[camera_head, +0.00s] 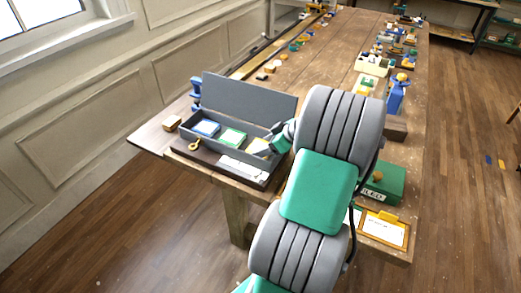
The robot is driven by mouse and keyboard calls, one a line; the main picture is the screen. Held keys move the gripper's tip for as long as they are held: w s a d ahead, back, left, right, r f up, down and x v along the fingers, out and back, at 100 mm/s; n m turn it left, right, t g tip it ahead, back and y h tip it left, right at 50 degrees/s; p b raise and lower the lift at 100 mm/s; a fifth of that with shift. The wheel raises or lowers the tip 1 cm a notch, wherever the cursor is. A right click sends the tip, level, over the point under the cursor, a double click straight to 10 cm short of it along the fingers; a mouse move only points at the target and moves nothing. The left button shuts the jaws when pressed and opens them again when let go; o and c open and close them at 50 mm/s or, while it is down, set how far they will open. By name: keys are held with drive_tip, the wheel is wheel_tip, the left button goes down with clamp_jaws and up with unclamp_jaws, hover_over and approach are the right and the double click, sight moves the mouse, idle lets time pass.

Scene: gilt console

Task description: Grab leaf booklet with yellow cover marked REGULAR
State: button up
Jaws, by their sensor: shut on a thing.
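A small yellow booklet (257,146) is at the right end of an open grey box (222,168) on the near end of the long wooden table. Any lettering on its cover is too small to read. My gripper (268,147) reaches into the box from the right and is shut on the yellow booklet. The fingers are small and partly hidden by my arm, so the exact grip is unclear. A green booklet (232,137) and a blue booklet (206,128) lie in the box to the left of it.
The box's raised grey lid (248,100) stands behind the booklets. A gold key-like piece (193,145) and a wooden block (172,123) are at left. A green box (387,183) and a clipboard (384,229) are right of my arm. Many small items line the table beyond.

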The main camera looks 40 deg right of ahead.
drive_tip(key=c, duration=0.5)
drive_tip(key=shift+o, duration=0.2)
